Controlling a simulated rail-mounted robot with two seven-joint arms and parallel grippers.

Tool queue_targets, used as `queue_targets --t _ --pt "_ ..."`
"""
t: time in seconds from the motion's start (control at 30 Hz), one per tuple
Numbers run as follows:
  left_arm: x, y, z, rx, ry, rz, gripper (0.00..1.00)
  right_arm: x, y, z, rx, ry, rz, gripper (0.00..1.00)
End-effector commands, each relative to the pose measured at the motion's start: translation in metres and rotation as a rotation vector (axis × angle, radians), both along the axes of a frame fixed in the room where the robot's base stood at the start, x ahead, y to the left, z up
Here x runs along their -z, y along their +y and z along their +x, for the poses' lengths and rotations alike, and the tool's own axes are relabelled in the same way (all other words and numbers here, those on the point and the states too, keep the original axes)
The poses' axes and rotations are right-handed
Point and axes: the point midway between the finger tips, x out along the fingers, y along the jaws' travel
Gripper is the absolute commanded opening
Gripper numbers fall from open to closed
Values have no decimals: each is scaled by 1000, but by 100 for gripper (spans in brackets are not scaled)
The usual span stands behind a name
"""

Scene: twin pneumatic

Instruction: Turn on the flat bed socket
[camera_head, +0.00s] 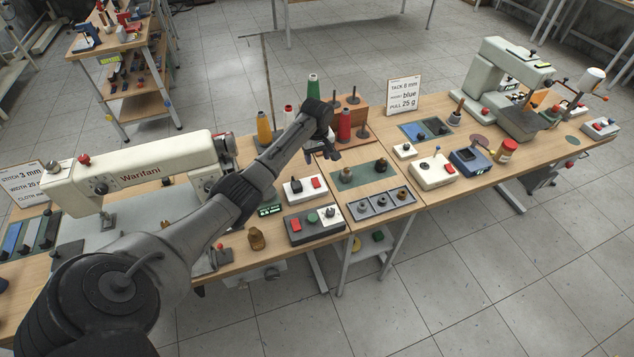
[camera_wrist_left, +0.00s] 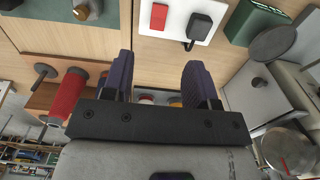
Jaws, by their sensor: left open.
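A white socket box (camera_head: 293,196) with a black plug and a red rocker switch (camera_head: 316,183) sits on the left table, right of the flat bed sewing machine (camera_head: 150,165) marked Warifani. In the left wrist view the white socket (camera_wrist_left: 177,31) shows at the top, with its red switch (camera_wrist_left: 159,16) left of the black plug. My left gripper (camera_head: 325,154) is open and empty, above the table and behind the socket in the head view. Its two dark fingers (camera_wrist_left: 160,72) point toward the socket, apart from it. The switch position cannot be told.
A grey box (camera_head: 312,237) with red, green and white parts stands in front of the socket. Thread cones stand near my gripper, including a red one (camera_head: 344,126) and a yellow one (camera_head: 264,128). A small green display (camera_head: 269,210) is left of the socket.

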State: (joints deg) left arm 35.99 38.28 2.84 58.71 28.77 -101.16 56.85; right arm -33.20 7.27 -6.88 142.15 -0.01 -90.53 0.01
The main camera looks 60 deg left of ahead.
Motion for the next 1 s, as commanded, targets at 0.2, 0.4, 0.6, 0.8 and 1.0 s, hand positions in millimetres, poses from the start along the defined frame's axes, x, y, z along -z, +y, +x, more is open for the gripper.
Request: queue_targets --t 0.2,0.4,0.6,0.8,1.0 --pt "36 -1 -1 -3 3 -1 53 9 1 0 4 1 5 81" --pt "74 -1 0 0 2 -1 53 19 3 0 6 1 9 81" --pt "105 0 0 -2 1 0 53 28 3 0 7 2 11 81" --pt "124 0 0 0 0 1 53 35 3 0 7 1 10 81" --pt "132 0 0 1 -1 2 53 37 2 0 4 2 5 81"
